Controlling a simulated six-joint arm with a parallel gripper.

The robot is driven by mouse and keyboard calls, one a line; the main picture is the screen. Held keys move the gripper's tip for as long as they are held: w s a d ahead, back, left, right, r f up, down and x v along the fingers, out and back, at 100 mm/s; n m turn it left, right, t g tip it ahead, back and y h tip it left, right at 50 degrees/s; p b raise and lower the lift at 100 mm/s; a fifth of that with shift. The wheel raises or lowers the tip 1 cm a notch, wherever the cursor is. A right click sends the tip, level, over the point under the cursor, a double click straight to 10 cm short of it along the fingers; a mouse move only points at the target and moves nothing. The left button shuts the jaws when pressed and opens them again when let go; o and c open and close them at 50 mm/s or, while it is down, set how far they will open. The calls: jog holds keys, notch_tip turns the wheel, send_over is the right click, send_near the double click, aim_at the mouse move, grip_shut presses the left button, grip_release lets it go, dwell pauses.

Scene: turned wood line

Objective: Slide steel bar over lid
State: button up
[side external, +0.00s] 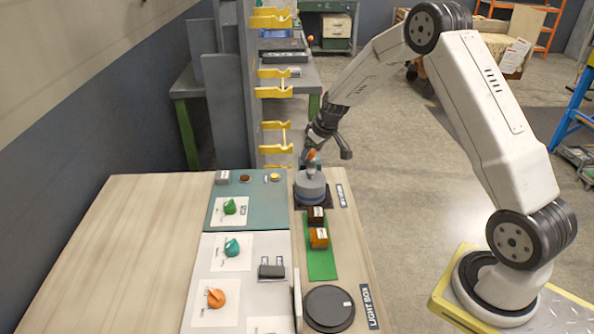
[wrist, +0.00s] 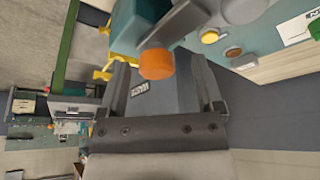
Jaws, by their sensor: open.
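A grey round pot (side external: 311,187) with a blue band stands on a dark base near the back right of the table. An orange knob (side external: 312,154) tops its upper part. In the wrist view the orange knob (wrist: 157,63) shows large, beside a teal body (wrist: 138,20). A grey metal bar (wrist: 186,22) runs across next to that body; I cannot tell for sure whether it is the steel bar. The lid is not clearly distinguishable. My gripper (wrist: 162,85) is open, its fingers either side of the knob in the wrist view. I cannot tell whether they touch it.
A green mat (side external: 321,269) with small blocks (side external: 318,237) lies in front of the pot. A black round plate (side external: 329,308) is nearer the front. Boards with green, teal and orange pieces lie to the left. A grey post with yellow brackets (side external: 274,126) stands close behind.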

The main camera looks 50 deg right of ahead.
jog(key=shift+r, duration=0.1)
jog(key=v, duration=0.7)
jog(key=shift+s+r, duration=0.2)
jog(key=shift+r, duration=0.1)
dwell(0.3)
jog(key=s+a+f+g, duration=0.1)
jog(key=s+a, duration=1.7)
jog(key=s, duration=0.3)
jog(key=shift+s+f+g, duration=0.3)
jog(key=shift+s+g, duration=0.1)
jog(key=shift+a, duration=0.1)
